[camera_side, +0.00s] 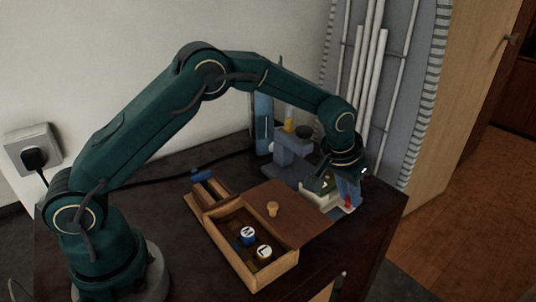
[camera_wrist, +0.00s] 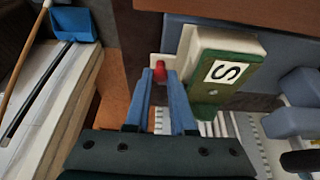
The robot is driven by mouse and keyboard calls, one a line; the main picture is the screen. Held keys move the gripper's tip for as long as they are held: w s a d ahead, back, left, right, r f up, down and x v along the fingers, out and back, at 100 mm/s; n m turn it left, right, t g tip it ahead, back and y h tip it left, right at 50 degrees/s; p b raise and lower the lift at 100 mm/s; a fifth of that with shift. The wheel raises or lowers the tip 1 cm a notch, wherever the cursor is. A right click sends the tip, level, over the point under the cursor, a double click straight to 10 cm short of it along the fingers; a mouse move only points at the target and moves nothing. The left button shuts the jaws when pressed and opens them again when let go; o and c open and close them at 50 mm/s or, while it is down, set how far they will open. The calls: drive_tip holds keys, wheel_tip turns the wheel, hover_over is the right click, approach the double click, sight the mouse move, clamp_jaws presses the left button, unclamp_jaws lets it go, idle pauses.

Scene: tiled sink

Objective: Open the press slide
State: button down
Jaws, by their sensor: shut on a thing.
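The press (camera_side: 292,152) is a blue-grey stand with a dark round top part, at the back of the table. Low at its right is the pale slide (camera_side: 318,196), with a red knob (camera_wrist: 160,72) at its end. My gripper (camera_side: 349,202) points down at the slide's right end. In the wrist view my blue fingers (camera_wrist: 161,82) are closed around the red knob, partly hiding it.
A wooden box (camera_side: 270,278) holds cylinders labelled M and L; its brown lid (camera_side: 290,208) with a round knob lies at its right. A blue-handled tool (camera_side: 203,175) lies behind the box. The table's right edge is near my gripper.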

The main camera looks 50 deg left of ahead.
drive_tip(key=c, duration=1)
unclamp_jaws()
drive_tip(key=shift+c, duration=0.2)
drive_tip(key=shift+v, duration=2.6)
